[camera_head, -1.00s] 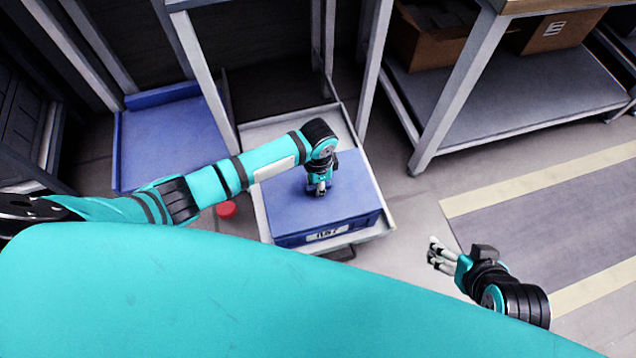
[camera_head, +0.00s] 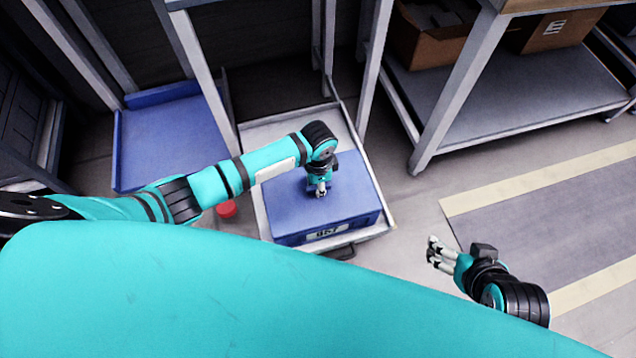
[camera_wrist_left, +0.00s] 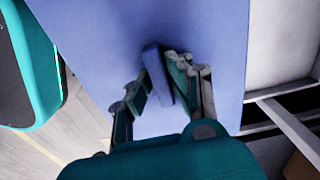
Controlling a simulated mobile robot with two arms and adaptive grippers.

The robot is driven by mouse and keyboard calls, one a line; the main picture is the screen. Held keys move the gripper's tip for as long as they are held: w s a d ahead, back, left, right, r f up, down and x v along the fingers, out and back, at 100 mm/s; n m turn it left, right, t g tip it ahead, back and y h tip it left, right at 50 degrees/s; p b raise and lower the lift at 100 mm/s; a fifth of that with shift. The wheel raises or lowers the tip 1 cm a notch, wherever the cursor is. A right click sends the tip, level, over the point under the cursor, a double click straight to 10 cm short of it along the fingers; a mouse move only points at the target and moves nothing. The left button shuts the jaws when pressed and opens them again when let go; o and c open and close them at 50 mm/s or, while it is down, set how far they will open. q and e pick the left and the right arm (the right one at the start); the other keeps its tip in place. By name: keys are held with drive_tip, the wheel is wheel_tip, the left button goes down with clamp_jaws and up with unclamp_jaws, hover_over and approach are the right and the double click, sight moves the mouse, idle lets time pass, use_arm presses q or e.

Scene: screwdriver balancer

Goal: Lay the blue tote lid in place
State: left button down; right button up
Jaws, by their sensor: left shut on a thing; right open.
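The blue tote lid (camera_head: 350,187) lies flat over the blue tote (camera_head: 325,232), whose front with a white label shows below it. In the left wrist view the lid (camera_wrist_left: 205,30) fills the middle, with a raised blue handle (camera_wrist_left: 155,68) on it. My left gripper (camera_head: 321,193) is above the lid's middle, pointing down. In the left wrist view its fingers (camera_wrist_left: 155,88) are shut on the handle. From the head I see no clear gap between lid and tote. My right gripper (camera_head: 432,255) is open and empty, right of the tote, over the floor.
The tote stands on a pale tray (camera_head: 379,229) on the floor. A second blue tray (camera_head: 168,143) is at the left. A red round thing (camera_head: 227,209) lies beside the tote's left side. A grey shelf (camera_head: 520,90) with cardboard boxes stands at the right; floor in front is clear.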

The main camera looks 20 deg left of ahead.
use_arm(q)
drive_tip(key=shift+f, duration=0.35)
use_arm(e)
drive_tip(key=shift+s+d+f+g, duration=0.2)
drive_tip(key=shift+s+d+g, duration=0.1)
drive_tip(key=shift+s, duration=0.2)
idle(0.6)
use_arm(q)
drive_tip(key=c, duration=1.1)
unclamp_jaws()
drive_tip(key=shift+c, duration=0.2)
use_arm(e)
drive_tip(key=shift+a, duration=0.15)
use_arm(q)
wheel_tip(320, 180, up, 12)
